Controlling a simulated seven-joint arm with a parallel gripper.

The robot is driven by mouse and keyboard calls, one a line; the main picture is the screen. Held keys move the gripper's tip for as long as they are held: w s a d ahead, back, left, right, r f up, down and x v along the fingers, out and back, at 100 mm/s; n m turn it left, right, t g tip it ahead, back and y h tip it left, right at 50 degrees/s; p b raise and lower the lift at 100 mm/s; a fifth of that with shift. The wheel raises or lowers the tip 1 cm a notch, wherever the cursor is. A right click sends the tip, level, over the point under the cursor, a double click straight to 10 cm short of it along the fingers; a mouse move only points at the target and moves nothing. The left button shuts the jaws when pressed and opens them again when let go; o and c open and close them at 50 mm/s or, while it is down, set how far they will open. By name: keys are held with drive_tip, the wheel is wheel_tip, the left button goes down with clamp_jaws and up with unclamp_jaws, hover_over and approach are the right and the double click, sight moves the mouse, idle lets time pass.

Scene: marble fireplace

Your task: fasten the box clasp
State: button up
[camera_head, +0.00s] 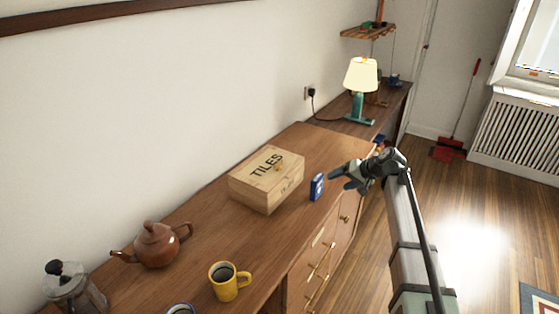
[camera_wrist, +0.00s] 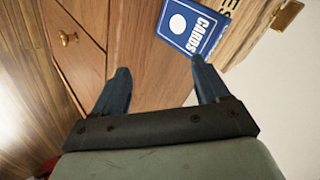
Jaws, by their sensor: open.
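The wooden box (camera_head: 262,190) marked TILES stands on the wooden cabinet top, and its lid looks down. Part of it shows at the top right of the wrist view (camera_wrist: 247,37). A brass-coloured piece (camera_wrist: 287,14), apparently the clasp, sticks out at the box's edge there; I cannot tell whether it is fastened.
A blue CARDS pack (camera_head: 317,187) stands between the box and my gripper; it also shows beyond my fingertips (camera_wrist: 188,25). A teapot (camera_head: 156,246), yellow mug (camera_head: 228,283) and glass press (camera_head: 76,290) stand nearer. A lamp (camera_head: 360,80) stands behind.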

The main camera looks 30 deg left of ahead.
drive_tip(key=s+a+r+n+h, duration=0.2)
drive_tip(key=s+a+r+n, duration=0.3)
drive_tip(key=a+r+n, duration=0.45)
drive_tip(key=n+h, duration=0.3)
approach(279, 168)
drive_tip(key=shift+g, duration=0.3)
drive_tip(key=x, duration=0.4)
drive_tip(key=a+x, duration=0.1)
drive_tip(key=x, duration=0.1)
drive_tip(key=shift+w+a+f, duration=0.15)
drive_tip(key=shift+w, duration=0.15)
drive_tip(key=c, duration=1.1)
drive_tip(key=shift+o, duration=0.2)
